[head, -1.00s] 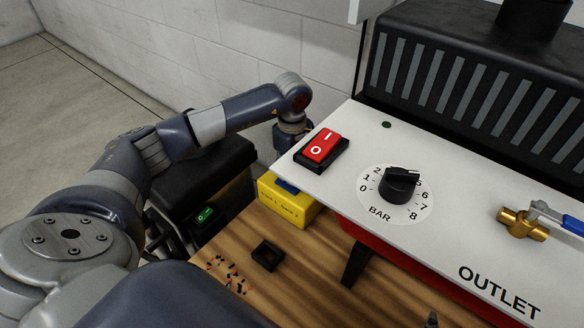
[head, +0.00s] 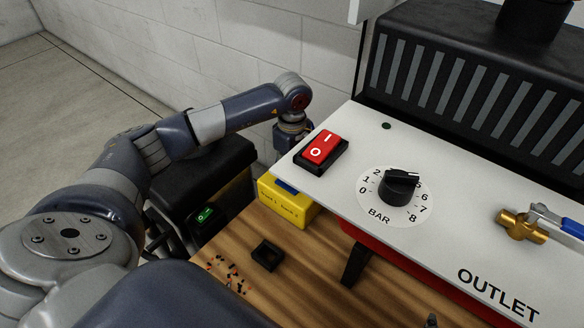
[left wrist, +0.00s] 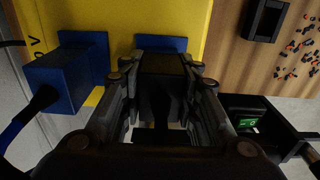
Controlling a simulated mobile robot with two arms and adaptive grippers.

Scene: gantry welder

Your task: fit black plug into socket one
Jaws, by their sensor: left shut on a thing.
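The yellow socket box (head: 284,207) stands on the wooden bench at the left of the white panel. It also fills the upper left of the left wrist view (left wrist: 130,15). Two blue sockets show on its face. A blue plug (left wrist: 60,82) with a cable is at the left one. My left gripper (left wrist: 158,72) is shut on the black plug (left wrist: 160,85), right in front of the other blue socket (left wrist: 150,43). I cannot tell whether the plug has entered it. In the head view the panel hides the gripper. My right gripper is not in view.
The white panel (head: 450,250) carries a red switch (head: 321,147), a BAR knob (head: 399,187) and a brass valve (head: 521,225). A small black tray (head: 267,256) and scattered bits (head: 226,275) lie on the bench (head: 310,265). A black unit with a green switch (head: 204,214) stands left.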

